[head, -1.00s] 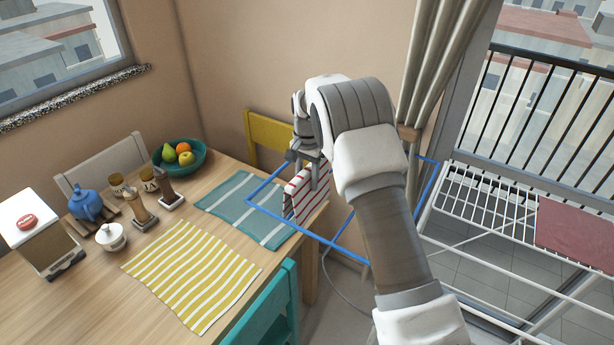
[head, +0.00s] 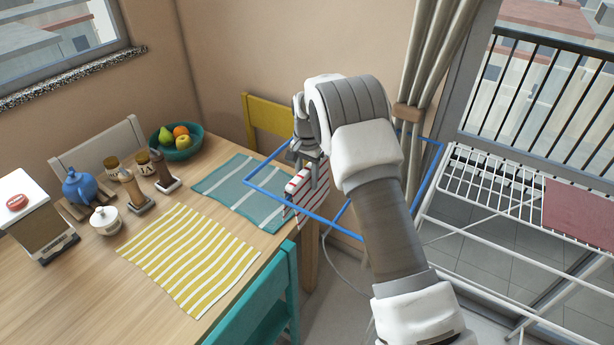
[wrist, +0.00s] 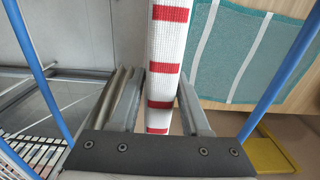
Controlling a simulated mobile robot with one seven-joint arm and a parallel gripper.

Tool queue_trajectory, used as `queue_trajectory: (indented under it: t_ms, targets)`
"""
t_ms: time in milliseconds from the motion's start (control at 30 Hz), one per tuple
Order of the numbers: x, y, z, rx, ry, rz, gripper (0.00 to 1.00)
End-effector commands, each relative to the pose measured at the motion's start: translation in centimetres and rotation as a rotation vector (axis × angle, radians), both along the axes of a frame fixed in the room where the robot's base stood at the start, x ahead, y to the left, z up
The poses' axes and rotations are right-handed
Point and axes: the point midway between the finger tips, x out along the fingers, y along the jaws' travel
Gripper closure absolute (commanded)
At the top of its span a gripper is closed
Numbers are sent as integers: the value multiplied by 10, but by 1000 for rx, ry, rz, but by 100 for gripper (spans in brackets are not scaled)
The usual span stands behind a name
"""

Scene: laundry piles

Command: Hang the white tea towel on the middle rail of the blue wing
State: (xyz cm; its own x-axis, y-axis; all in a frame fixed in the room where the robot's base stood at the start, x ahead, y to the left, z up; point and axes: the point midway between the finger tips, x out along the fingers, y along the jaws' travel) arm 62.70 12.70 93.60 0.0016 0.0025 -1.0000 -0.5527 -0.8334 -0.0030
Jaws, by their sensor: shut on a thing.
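My gripper (head: 312,165) is shut on the white tea towel (head: 301,191), which has red stripes. The towel hangs down from the fingers inside the outline of the blue wing, beside the table edge. In the wrist view the towel (wrist: 167,60) runs as a narrow folded strip between the finger pads. The blue wing (head: 270,196) is a flat blue frame reaching over the table's right corner. Its side bars show left (wrist: 37,75) and right (wrist: 283,75) in the wrist view. A short inner blue piece (head: 342,212) shows beside my arm, which hides much of the wing. I cannot tell whether the towel touches a rail.
A white drying rack (head: 480,190) with a red cloth (head: 580,210) stands at the right. The wooden table (head: 85,275) bears a teal striped mat (head: 240,190), a yellow striped mat (head: 190,255) and a fruit bowl (head: 184,150). Teal (head: 265,300) and yellow (head: 268,118) chairs flank it.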

Motion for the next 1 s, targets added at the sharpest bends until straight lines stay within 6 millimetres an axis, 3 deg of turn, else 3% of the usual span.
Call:
queue_trajectory:
  t_ms: [367,400,567,867,1000]
  targets:
    - [0,0,-2,0,-1,0,100]
    - [0,0,-2,0,-1,0,48]
    - [0,0,-2,0,-1,0,19]
    - [0,0,-1,0,0,0,19]
    - [1,0,9,1,-4,0,19]
